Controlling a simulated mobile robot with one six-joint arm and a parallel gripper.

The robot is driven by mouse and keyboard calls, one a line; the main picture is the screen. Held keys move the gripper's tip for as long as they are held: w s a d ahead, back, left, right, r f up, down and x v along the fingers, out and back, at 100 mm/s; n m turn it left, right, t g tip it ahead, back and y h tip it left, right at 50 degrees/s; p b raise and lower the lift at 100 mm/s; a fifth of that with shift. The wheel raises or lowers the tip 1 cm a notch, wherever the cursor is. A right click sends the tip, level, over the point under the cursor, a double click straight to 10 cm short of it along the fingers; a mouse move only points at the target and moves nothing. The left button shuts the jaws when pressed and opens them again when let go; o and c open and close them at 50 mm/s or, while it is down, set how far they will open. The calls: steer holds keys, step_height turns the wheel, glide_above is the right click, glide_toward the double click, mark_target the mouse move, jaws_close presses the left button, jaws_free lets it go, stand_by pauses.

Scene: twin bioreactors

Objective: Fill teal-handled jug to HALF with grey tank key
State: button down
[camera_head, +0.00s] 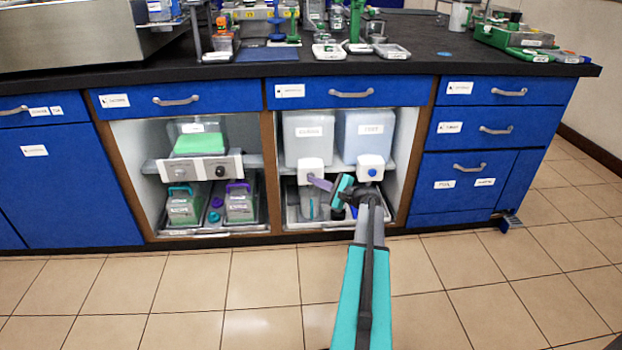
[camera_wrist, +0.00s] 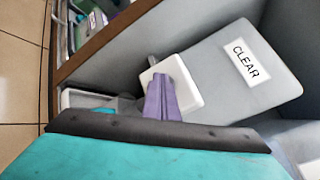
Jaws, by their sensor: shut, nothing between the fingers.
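My gripper (camera_head: 313,180) is shut and empty, its purple fingers pointing left at the white tap block (camera_head: 308,165) of the left, greyish tank (camera_head: 308,135). In the wrist view the fingers (camera_wrist: 160,80) overlap the tap block (camera_wrist: 187,85) under the tank labelled CLEAR (camera_wrist: 240,75). They hide the key there; I cannot tell whether they touch it. A clear vessel (camera_head: 309,208) stands below this tap, partly hidden; its handle and level are unclear. A small teal piece (camera_wrist: 103,110) shows low in the wrist view, perhaps a jug handle.
The right, bluish tank (camera_head: 366,135) has a tap with a blue key (camera_head: 372,172). The left bay holds a teal-handled container (camera_head: 183,210) and a purple-handled container (camera_head: 240,208) under a control box (camera_head: 200,168). A brown partition (camera_head: 276,180) separates the bays. The floor is clear.

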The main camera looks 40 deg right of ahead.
steer(key=shift+s+a, duration=0.1)
steer(key=shift+s, duration=0.05)
stand_by(0.7)
steer(key=shift+s+a, duration=0.5)
steer(key=shift+s, duration=0.05)
steer(key=s+a, duration=0.3)
steer(key=shift+s+a, duration=0.1)
steer(key=shift+s, duration=0.3)
stand_by(0.6)
